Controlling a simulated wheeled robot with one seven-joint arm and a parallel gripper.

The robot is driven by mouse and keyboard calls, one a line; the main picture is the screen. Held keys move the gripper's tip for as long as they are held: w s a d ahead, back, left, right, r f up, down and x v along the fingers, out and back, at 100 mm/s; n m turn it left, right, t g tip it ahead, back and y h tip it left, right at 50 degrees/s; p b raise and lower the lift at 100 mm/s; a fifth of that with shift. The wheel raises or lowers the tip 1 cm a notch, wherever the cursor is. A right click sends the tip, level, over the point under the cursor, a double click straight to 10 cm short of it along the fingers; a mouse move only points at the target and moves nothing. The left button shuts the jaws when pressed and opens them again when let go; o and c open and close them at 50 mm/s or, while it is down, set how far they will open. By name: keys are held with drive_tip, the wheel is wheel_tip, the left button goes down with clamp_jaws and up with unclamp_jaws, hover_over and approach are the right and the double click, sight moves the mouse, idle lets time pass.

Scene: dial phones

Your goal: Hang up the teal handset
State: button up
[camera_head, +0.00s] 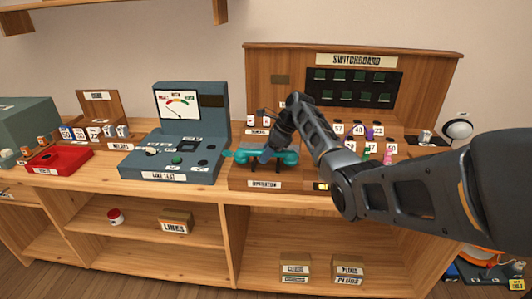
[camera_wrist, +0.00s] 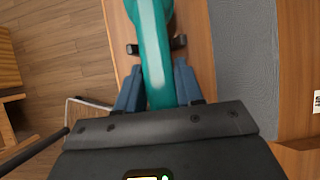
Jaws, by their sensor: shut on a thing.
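The teal handset (camera_head: 291,157) is at the front left of the wooden switchboard desk, above the label reading OPERATOR (camera_head: 264,184). It lies roughly level, sideways across the head view. My gripper (camera_head: 266,157) is shut on its grip from above. In the wrist view the handset (camera_wrist: 152,40) runs lengthwise between the two blue-grey fingers (camera_wrist: 158,88). Dark cradle prongs (camera_wrist: 180,42) show on both sides of the handset in the wrist view. Dark posts also show below it in the head view. I cannot tell whether it rests on them or hangs just above.
The switchboard (camera_head: 455,75) stands behind, with numbered tags and small coloured plugs right of my arm. A blue-grey line-test unit (camera_head: 165,163) stands close on the left. A red tray (camera_head: 45,160) lies farther left. The wooden counter's front edge is near the handset.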

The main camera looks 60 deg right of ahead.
sight(259, 150)
drive_tip(key=shift+f+b, duration=0.35)
drive_tip(key=shift+f, duration=0.8)
idle(0.4)
drive_tip(key=o, duration=1.3)
drive_tip(key=shift+r+p, duration=1.4)
drive_tip(key=shift+p, duration=0.15)
drive_tip(key=shift+r, duration=2.4)
drive_tip(key=shift+r, duration=2)
